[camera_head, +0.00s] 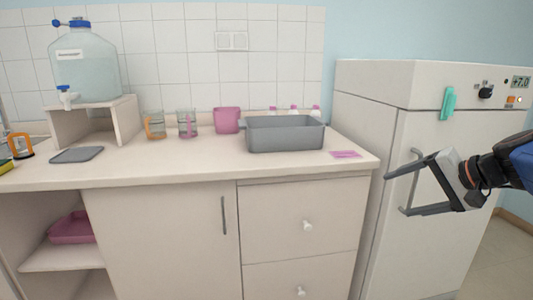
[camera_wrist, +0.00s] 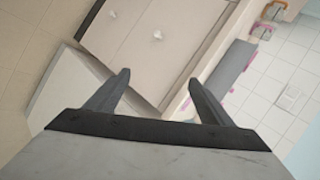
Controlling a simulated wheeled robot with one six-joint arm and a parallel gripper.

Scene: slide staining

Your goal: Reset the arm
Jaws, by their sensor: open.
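My gripper (camera_head: 388,194) is at the right in the head view, in front of the white cabinet-like appliance (camera_head: 445,140). Its two dark fingers are spread wide and point left, with nothing between them. In the wrist view my gripper (camera_wrist: 160,84) also shows both fingers apart and empty. The counter drawers (camera_wrist: 135,45) lie beyond them there. The fingers are right of the counter's front corner in the head view; the exact gap to the appliance and its handle cannot be told.
The counter (camera_head: 180,168) holds a grey bin (camera_head: 285,135), a pink slide-like piece (camera_head: 345,154), a pink container (camera_head: 227,120), two glass jars (camera_head: 187,124) and a grey flat plate (camera_head: 77,155). A large water bottle (camera_head: 85,70) stands on a wooden stand (camera_head: 125,118). A pink tray (camera_head: 72,228) is on the lower shelf.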

